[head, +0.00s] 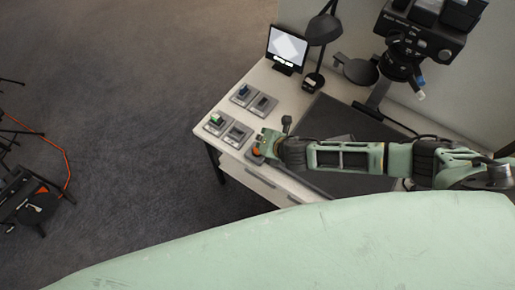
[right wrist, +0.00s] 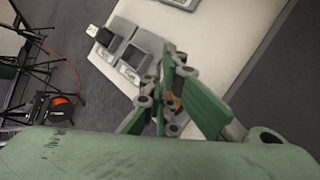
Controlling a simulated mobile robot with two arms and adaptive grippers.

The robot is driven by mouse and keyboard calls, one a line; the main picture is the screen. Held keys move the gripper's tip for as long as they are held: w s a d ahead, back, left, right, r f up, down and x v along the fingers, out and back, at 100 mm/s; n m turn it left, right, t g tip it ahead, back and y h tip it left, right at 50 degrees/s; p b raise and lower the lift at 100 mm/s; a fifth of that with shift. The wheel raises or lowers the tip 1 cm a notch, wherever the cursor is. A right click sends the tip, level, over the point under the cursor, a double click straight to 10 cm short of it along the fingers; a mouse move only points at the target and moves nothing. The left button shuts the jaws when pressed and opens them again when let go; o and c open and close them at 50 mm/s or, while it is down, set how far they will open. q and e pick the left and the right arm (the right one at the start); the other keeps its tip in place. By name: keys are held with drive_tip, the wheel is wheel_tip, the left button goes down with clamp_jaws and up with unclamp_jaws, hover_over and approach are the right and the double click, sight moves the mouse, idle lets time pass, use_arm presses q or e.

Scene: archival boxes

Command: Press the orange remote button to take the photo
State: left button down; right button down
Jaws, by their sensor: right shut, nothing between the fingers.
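The orange remote button (head: 256,152) sits near the front edge of the white desk (head: 283,84). My right gripper (head: 265,142) is shut and empty, right at the button in the head view. In the right wrist view a bit of the orange button (right wrist: 177,103) shows between the green finger links, mostly hidden by them. The closed fingertips (right wrist: 172,60) point toward the desk top. I cannot tell whether they touch the button. The camera (head: 422,30) hangs on a stand at the back right. My left gripper is not in view.
Several small grey trays (head: 238,134) stand left of the button, some holding a green or blue item. A screen (head: 288,48) with a white shape and a black lamp (head: 323,30) stand behind. A dark mat (head: 330,122) lies under my right arm. An orange cable (head: 68,165) runs across the floor.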

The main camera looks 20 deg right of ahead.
drive_tip(key=shift+f, duration=0.3)
drive_tip(key=shift+f+b, duration=0.35)
drive_tip(key=shift+f, duration=0.2)
idle(0.8)
drive_tip(key=shift+r, duration=0.1)
drive_tip(key=shift+r+p, duration=0.85)
drive_tip(key=shift+p, duration=0.25)
drive_tip(key=shift+r, duration=0.1)
wheel_tip(320, 180, up, 5)
drive_tip(key=p, duration=0.5)
